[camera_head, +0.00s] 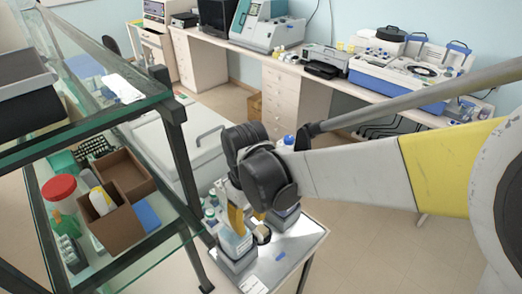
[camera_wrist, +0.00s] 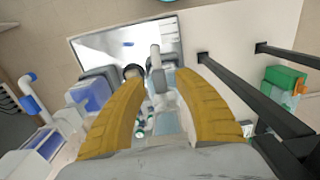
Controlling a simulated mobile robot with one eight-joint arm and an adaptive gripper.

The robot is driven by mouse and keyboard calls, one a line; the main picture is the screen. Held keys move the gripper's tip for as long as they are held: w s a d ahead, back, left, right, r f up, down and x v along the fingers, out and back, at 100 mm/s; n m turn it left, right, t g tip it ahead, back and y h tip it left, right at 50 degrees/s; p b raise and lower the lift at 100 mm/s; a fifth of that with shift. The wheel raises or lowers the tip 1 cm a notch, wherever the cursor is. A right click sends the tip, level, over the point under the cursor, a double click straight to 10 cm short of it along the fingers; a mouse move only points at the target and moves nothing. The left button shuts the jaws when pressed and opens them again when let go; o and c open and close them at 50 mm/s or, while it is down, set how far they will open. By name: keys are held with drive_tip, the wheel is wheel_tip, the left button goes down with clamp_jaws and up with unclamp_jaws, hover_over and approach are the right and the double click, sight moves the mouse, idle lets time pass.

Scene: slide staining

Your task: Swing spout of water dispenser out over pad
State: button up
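My gripper (camera_wrist: 160,75) is open, its two yellow fingers spread above a small metal-topped table. Between and just beyond the fingertips stand a grey upright post (camera_wrist: 155,56) and a dark round part (camera_wrist: 132,71); I cannot tell whether either is the dispenser's spout. In the head view my gripper (camera_head: 242,215) points down among bottles on the small table (camera_head: 304,240). The fingers hide much of what is there, and contact cannot be told. I cannot pick out the pad with certainty.
A glass-shelved rack (camera_head: 178,150) with dark posts stands close on the left, holding a brown box (camera_head: 122,228) and a red-lidded jar (camera_head: 60,188). A long bench (camera_head: 255,50) with lab machines runs along the wall. The floor on the right (camera_head: 365,240) is open.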

drive_tip(key=shift+f, duration=0.65)
clamp_jaws()
